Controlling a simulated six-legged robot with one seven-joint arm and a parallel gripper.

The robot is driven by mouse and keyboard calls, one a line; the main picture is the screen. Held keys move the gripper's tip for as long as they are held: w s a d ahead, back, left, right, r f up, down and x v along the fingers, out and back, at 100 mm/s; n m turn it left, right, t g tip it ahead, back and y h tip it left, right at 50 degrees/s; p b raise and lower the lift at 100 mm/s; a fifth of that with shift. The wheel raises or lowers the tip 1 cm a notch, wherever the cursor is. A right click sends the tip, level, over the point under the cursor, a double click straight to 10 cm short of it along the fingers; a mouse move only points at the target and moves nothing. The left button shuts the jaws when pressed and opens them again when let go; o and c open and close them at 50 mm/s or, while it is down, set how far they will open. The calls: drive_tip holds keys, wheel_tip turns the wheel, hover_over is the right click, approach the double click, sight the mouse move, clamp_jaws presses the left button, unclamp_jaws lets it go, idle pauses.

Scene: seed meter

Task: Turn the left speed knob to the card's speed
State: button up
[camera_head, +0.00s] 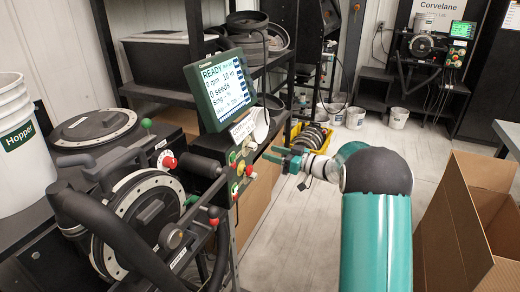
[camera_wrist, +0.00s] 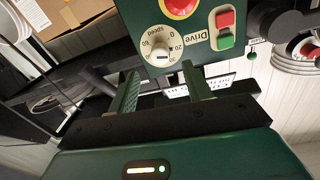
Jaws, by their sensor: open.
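The speed knob (camera_wrist: 160,55) is a pale round dial with printed numbers on the green drive panel (camera_wrist: 198,52) in the wrist view. It appears just beyond and between my fingertips, which are not closed on it. My gripper (camera_wrist: 160,75) is open and empty, with its two green fingers spread. In the head view, my gripper (camera_head: 289,157) is to the right of the control panel, with a gap visible. A white card (camera_head: 243,127) hangs under the screen (camera_head: 222,90); its speed is too small to read. The screen shows READY and 0 rpm.
A red round button (camera_wrist: 180,6) and a red (camera_wrist: 225,19) and green (camera_wrist: 225,40) button pair are close to the knob. The seed meter (camera_head: 145,215) and white hopper (camera_head: 20,140) stand at left. An open cardboard box (camera_head: 470,220) is at right.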

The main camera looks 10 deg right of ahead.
sight(252, 147)
drive_tip(key=shift+x, duration=2.75)
drive_tip(key=shift+r, duration=0.1)
drive_tip(key=c, duration=1)
